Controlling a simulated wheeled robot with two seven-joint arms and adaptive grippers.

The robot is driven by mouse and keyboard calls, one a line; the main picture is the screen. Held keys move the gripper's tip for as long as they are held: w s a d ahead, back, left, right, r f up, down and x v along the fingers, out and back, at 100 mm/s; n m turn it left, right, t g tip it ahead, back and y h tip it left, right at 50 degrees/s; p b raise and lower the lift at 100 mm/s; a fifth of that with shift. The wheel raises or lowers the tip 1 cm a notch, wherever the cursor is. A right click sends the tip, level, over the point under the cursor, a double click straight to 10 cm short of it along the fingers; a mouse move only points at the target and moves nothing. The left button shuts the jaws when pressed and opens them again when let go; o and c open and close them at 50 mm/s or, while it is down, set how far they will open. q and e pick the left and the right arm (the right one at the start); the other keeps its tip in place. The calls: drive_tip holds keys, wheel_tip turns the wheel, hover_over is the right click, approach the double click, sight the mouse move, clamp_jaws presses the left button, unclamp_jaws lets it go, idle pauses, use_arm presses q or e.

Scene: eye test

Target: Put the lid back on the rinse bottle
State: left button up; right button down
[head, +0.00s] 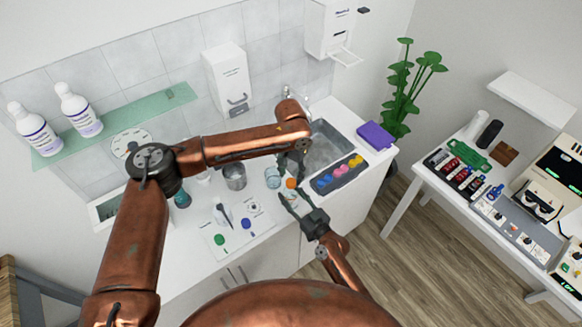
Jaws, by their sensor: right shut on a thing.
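My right gripper (292,198) is low in front of the counter's sink end, shut on a small pale thing between its fingers; it may be the rinse bottle, but it is too small to be sure. A round orange piece (291,183), perhaps the lid, shows just above it. My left gripper (292,167) points down from above, its tips close to the orange piece. I cannot tell whether it is open or touches that piece. A clear jar (272,177) stands just left of both grippers.
A metal cup (235,177) and a white mat (214,238) with small tools lie to the left. The sink (328,146), a grey tray (328,187) of coloured pieces and a purple box (375,135) are to the right. Two white bottles (36,130) (78,110) stand on the green shelf (176,97).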

use_arm(q)
drive_tip(key=shift+f, duration=1.45)
drive_tip(key=shift+c, duration=0.7)
clamp_jaws()
drive_tip(key=m, duration=0.3)
drive_tip(key=shift+o, duration=1)
unclamp_jaws()
